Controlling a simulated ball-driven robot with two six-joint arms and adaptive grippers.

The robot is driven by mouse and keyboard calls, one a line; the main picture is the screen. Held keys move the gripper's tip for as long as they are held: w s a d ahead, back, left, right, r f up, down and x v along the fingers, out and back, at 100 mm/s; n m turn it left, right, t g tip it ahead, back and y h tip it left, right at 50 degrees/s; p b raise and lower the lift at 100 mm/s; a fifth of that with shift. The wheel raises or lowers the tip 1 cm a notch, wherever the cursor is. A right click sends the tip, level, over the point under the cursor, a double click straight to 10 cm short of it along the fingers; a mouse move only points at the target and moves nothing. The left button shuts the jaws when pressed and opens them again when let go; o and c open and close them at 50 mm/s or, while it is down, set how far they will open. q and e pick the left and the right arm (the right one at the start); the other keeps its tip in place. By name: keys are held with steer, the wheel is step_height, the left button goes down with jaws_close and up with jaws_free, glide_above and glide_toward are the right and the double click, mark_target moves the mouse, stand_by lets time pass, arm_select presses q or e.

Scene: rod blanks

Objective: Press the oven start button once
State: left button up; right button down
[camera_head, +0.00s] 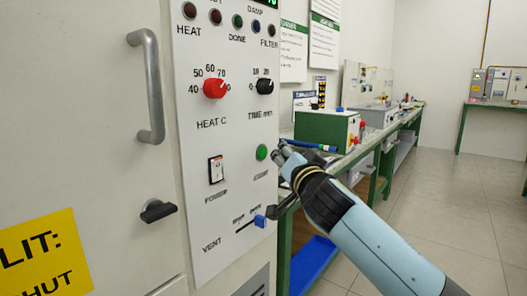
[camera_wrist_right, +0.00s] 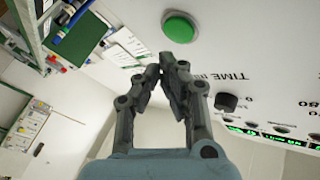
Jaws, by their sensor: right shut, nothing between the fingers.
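The round green start button (camera_head: 262,152) is on the white control panel (camera_head: 215,135) of the oven, right of the power switch (camera_head: 216,169). It also shows large at the top of the right wrist view (camera_wrist_right: 181,27). My right gripper (camera_head: 281,152) is shut and empty, its fingertips just right of the button in the head view. In the right wrist view my fingertips (camera_wrist_right: 168,66) nearly meet just below the button. A gap shows between them and the button there; I cannot tell the depth distance. My left gripper is not in view.
The panel also has a red heat knob (camera_head: 215,88), a black time knob (camera_head: 264,86) and a blue-tipped vent slider (camera_head: 260,221). The oven door handle (camera_head: 150,85) sticks out at left. A green bench (camera_head: 372,150) stands behind my right arm. Open floor lies at right.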

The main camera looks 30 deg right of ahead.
steer(key=shift+w+a, duration=0.25)
steer(key=shift+w, duration=0.35)
stand_by(1.1)
steer(key=shift+w+a+b, duration=0.15)
steer(key=shift+w+b, duration=0.15)
steer(key=shift+w, duration=0.05)
steer(key=shift+w+a, duration=0.15)
steer(key=shift+w, duration=0.2)
stand_by(0.5)
steer(key=shift+s+f, duration=0.1)
steer(key=shift+s, duration=0.05)
steer(key=shift+s+d+b, duration=0.3)
steer(key=shift+s+b, duration=0.05)
steer(key=shift+s, duration=0.2)
stand_by(0.3)
